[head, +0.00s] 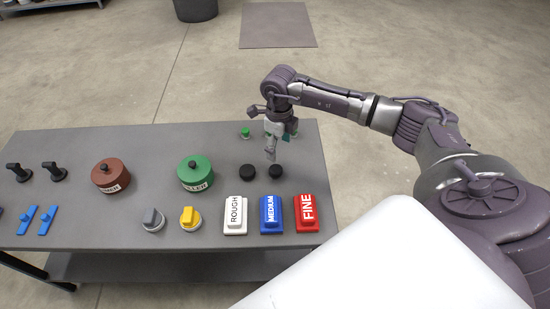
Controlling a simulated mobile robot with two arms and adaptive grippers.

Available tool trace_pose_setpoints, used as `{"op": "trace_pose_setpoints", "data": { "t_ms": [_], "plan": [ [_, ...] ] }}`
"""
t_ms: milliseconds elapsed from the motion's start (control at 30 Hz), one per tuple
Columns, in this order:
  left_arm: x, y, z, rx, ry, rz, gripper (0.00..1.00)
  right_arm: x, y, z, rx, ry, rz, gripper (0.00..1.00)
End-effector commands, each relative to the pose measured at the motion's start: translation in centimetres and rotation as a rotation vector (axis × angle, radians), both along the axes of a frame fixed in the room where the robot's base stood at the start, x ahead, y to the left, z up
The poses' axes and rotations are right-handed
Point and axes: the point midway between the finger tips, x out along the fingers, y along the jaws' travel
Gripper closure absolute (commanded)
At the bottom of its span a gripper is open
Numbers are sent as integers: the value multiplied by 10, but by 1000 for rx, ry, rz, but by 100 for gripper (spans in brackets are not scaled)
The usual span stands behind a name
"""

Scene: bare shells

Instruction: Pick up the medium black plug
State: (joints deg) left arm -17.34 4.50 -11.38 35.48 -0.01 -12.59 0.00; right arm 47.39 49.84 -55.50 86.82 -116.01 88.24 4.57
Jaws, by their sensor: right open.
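Two round black plugs lie side by side near the right end of the grey table: a left one (247,172) and a right one (275,173). They look much alike in size, and I cannot tell which is the medium one. My right gripper (271,157) points down over the table, with its fingertips just behind and above the right plug. It is open and holds nothing that I can see. I cannot tell the gap to the plug exactly. My left gripper is out of view.
Blocks marked ROUGH (235,215), MEDIUM (271,214) and FINE (306,213) lie in front of the plugs. A small green piece (245,133) stands behind. A green lidded pot (195,173), a brown pot (110,176) and a yellow knob (190,218) are further left.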

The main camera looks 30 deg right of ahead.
Motion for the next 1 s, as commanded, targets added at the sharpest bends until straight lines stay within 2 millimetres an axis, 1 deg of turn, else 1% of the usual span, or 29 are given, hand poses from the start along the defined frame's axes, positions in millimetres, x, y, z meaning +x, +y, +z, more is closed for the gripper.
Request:
{"op": "trace_pose_setpoints", "data": {
  "t_ms": [33,200,300,467,700,767,833,1000],
  "plan": [
    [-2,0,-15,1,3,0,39,0,1,-19,1,2,0,26],
    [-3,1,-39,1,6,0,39,0,1,-53,2,1,0,26],
    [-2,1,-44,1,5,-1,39,0,1,-61,3,-1,0,26],
    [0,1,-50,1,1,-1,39,2,2,-69,4,-1,1,26],
    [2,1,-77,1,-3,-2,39,5,6,-105,4,0,1,26],
    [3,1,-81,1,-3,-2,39,5,5,-111,4,-1,1,26],
    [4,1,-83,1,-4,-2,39,5,5,-114,4,-1,1,26],
    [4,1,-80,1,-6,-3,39,5,6,-112,4,-1,1,26]
  ]
}}
